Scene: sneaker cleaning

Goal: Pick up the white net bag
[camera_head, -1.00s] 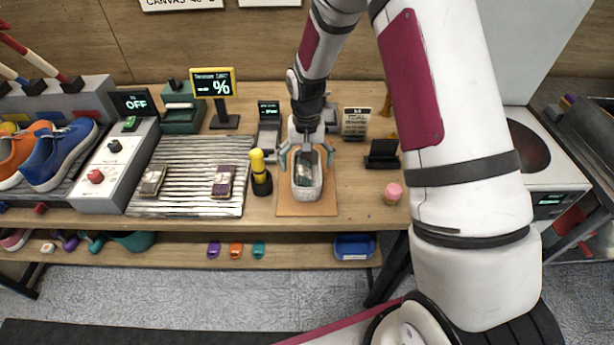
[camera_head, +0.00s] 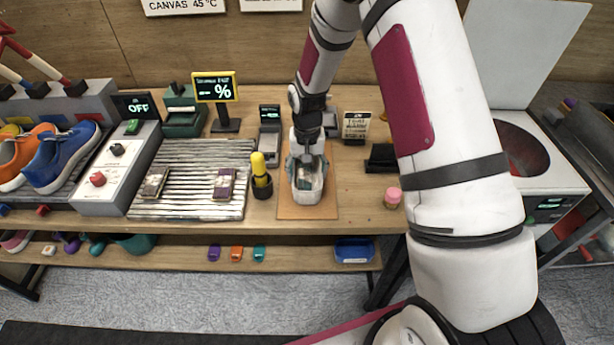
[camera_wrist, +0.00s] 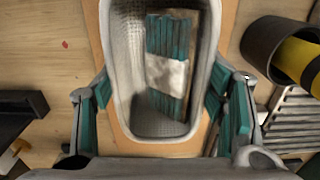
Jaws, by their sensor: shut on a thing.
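The white net bag (camera_head: 308,196) stands open-topped on a tan mat (camera_head: 288,210) on the bench. My gripper (camera_head: 307,168) is over it, shut with a finger against each side. In the wrist view the bag's pale mesh wall (camera_wrist: 128,60) fills the middle, between my teal-padded fingers. A teal-striped piece with a pale middle band (camera_wrist: 168,75) lies inside it. The bag looks upright; I see no clear gap between it and the mat.
A yellow-topped bottle in a dark holder (camera_head: 261,184) stands close left of the bag. A ribbed metal tray (camera_head: 190,210) lies further left. A pink-topped jar (camera_head: 392,197) is to the right. A small scale-like device (camera_head: 270,148) and a sign (camera_head: 356,125) stand behind.

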